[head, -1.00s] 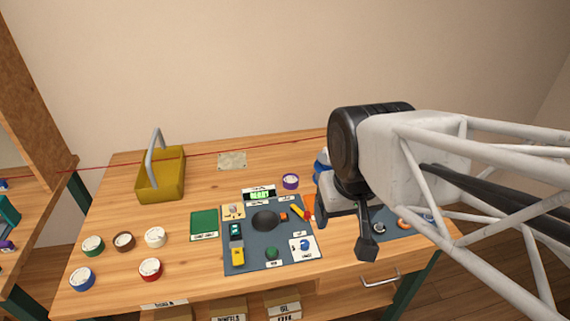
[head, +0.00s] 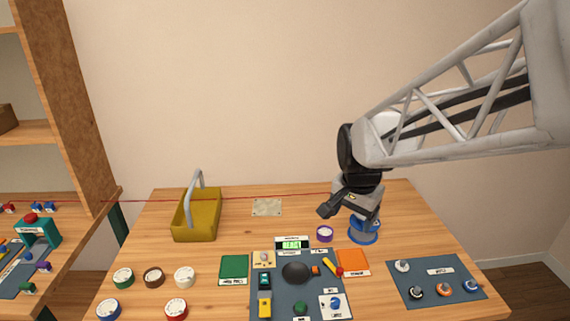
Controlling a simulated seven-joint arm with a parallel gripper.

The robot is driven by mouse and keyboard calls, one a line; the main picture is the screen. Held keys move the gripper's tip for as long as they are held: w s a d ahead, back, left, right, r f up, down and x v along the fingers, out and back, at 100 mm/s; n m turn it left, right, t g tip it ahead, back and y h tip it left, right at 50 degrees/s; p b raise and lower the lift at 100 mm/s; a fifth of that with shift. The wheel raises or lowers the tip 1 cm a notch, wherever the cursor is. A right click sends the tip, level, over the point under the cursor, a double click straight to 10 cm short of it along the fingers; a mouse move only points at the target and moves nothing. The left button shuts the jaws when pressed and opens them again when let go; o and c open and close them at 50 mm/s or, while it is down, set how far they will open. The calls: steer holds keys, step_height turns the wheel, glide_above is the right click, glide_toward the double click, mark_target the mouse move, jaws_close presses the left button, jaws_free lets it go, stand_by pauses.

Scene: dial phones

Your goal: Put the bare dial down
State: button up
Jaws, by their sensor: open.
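My gripper (head: 348,212) is open above the back right of the workbench, partly in front of a blue round-based object (head: 363,234). Nothing shows held between its fingers. A purple-rimmed dial (head: 325,233) lies on the wood just below and left of it. Other round dials lie at the left: green (head: 123,277), brown (head: 154,277), white (head: 185,277), blue (head: 109,309) and red (head: 176,309). I cannot tell which of them is the bare dial. A blue-grey board (head: 262,287) bears a dark round disc (head: 296,272), a lit green display (head: 292,244) and several small parts.
A yellow basket (head: 196,218) with a grey handle stands at the back left. A green mat (head: 234,267) and an orange mat (head: 351,260) flank the board. A dark tray (head: 440,287) with several knobs lies at the right. Bare wood lies between basket and board.

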steer(key=w+f+m, duration=0.6)
steer(key=w+f, duration=0.1)
steer(key=w, duration=0.7)
steer(key=m+g, duration=0.2)
steer(key=m, duration=0.4)
glide_above(324, 232)
step_height(324, 232, down, 13)
steer(key=shift+s+d+f, duration=0.1)
steer(key=shift+s, duration=0.05)
steer(key=shift+w+f+m, duration=0.25)
steer(key=shift+f+m, duration=0.05)
steer(key=shift+f, duration=1.3)
steer(key=shift+s+f, duration=0.1)
steer(key=shift+f, duration=2.55)
